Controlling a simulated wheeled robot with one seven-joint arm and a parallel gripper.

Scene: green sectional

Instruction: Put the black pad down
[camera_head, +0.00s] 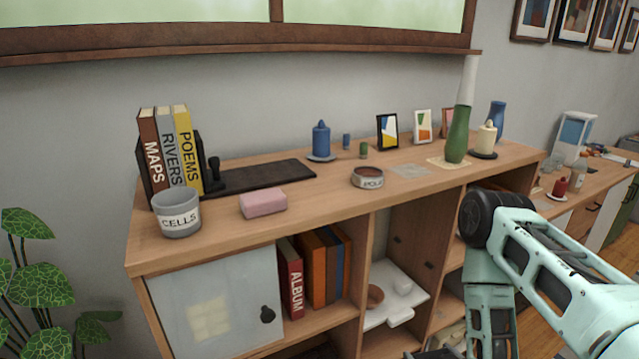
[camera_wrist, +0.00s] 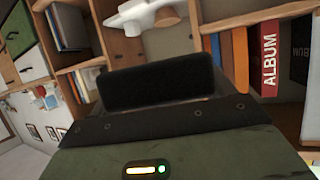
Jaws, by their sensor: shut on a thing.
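The black pad (camera_wrist: 160,82) is a dark, soft-looking block with rounded corners in the middle of the wrist view. My gripper (camera_wrist: 158,106) is shut on it. The jaws are mostly hidden behind the pad and the dark gripper body. In the wrist view, the pad is in front of the cabinet's open shelves, apart from them as far as I can tell. In the head view my arm reaches down at the lower right, and I cannot make out the pad there.
The wooden cabinet top (camera_head: 325,210) carries a grey CELLS pot (camera_head: 177,213), a pink block (camera_head: 263,203), a dark flat mat (camera_head: 258,177), a round tin (camera_head: 367,178) and a green vase (camera_head: 458,135). Open cubbies below hold books (camera_head: 318,265) and a white tray (camera_head: 390,291).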

